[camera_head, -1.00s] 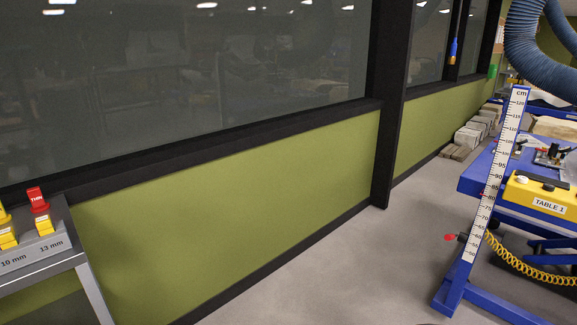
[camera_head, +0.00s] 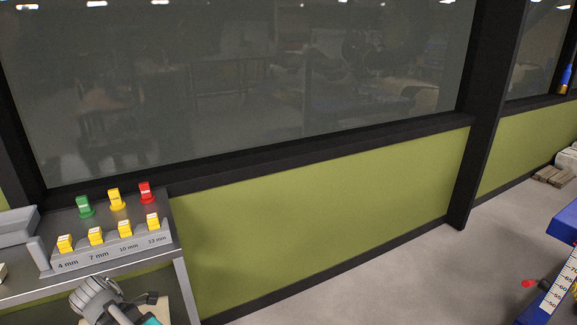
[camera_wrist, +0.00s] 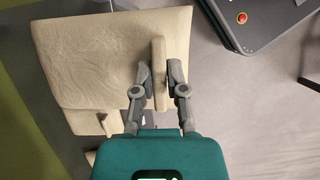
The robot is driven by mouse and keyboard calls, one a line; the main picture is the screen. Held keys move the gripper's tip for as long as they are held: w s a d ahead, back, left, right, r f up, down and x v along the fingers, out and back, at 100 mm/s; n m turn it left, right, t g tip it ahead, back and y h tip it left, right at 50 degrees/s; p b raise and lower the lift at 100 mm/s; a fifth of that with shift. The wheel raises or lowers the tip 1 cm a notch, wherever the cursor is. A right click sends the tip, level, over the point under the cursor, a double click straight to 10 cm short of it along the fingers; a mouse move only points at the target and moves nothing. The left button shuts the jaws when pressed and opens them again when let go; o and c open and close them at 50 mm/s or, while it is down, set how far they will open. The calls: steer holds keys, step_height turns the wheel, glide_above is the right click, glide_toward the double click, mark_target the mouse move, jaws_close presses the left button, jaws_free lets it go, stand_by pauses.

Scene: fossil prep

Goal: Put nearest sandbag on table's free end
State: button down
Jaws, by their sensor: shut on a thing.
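In the wrist view my gripper (camera_wrist: 160,82) is shut on an upright beige tab of a sandbag (camera_wrist: 100,62). The sandbag is wide, beige and wrinkled, and hangs beyond the fingers over grey floor. A smaller beige tab (camera_wrist: 112,124) shows below it; I cannot tell what it belongs to. In the head view only part of my arm shows at bottom left, and the fingertips cannot be made out. The blue table (camera_head: 566,222) is cut off at the right edge of the head view, so its free end cannot be judged.
A grey bench (camera_head: 180,262) with yellow, green and red blocks stands at left. A green wall with dark windows (camera_head: 320,215) runs behind. A marked ruler post (camera_head: 560,290) stands by the table. Flat beige blocks (camera_head: 553,177) lie at far right.

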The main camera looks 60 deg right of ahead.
step_height(320, 180, up, 12)
steer(key=p, duration=1.1)
steer(key=shift+s+f, duration=0.1)
steer(key=shift+s, duration=0.1)
